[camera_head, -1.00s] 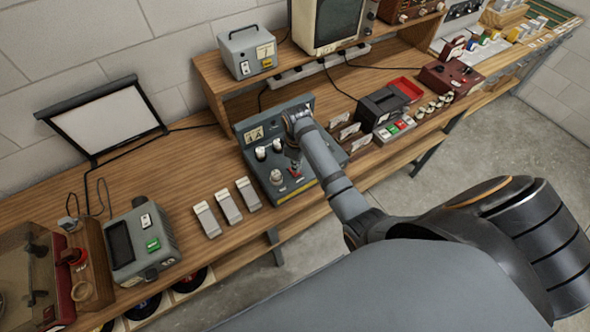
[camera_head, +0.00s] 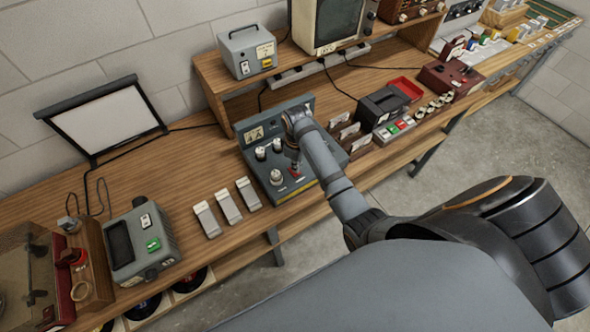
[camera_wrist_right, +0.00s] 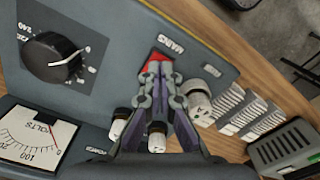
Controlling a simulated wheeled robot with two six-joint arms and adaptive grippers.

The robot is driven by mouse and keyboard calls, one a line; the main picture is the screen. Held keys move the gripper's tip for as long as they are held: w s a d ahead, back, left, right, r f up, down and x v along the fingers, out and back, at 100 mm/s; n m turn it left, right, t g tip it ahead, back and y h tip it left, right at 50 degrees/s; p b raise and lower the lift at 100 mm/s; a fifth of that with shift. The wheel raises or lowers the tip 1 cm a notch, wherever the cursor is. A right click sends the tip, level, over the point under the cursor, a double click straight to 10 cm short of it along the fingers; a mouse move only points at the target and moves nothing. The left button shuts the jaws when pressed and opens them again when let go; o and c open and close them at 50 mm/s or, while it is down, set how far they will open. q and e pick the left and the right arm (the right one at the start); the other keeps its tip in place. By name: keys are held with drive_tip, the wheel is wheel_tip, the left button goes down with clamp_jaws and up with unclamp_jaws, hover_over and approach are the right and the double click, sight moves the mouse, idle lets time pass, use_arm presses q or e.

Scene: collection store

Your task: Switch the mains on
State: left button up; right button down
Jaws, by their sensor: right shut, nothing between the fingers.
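The blue-grey control box (camera_head: 310,196) stands on the wooden bench with a sloped panel of knobs, and my right arm reaches over it. In the right wrist view its panel carries the word MAINS (camera_wrist_right: 170,43) beside a red switch part (camera_wrist_right: 154,60). My right gripper (camera_wrist_right: 158,70) is shut and empty, with its fingertips right at the red part and partly covering it. I cannot tell whether they touch, or which way the switch is set. In the head view the gripper (camera_head: 294,161) is small above the panel. My left gripper is not in view.
In the wrist view a black knob (camera_wrist_right: 52,57), a VOLTS meter (camera_wrist_right: 35,135) and white knobs (camera_wrist_right: 197,100) surround the gripper. Three pale blocks (camera_head: 228,206) and a grey-green instrument (camera_head: 140,243) stand to the left. A black box (camera_head: 382,107) stands to the right.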

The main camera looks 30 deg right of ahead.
drive_tip(key=shift+f+b, duration=0.35)
drive_tip(key=shift+f, duration=0.6)
idle(0.3)
wheel_tip(320, 180, up, 3)
drive_tip(key=shift+f+p, duration=0.15)
drive_tip(key=shift+p, duration=0.95)
drive_tip(key=shift+w+r, duration=0.1)
drive_tip(key=shift+r, duration=2.1)
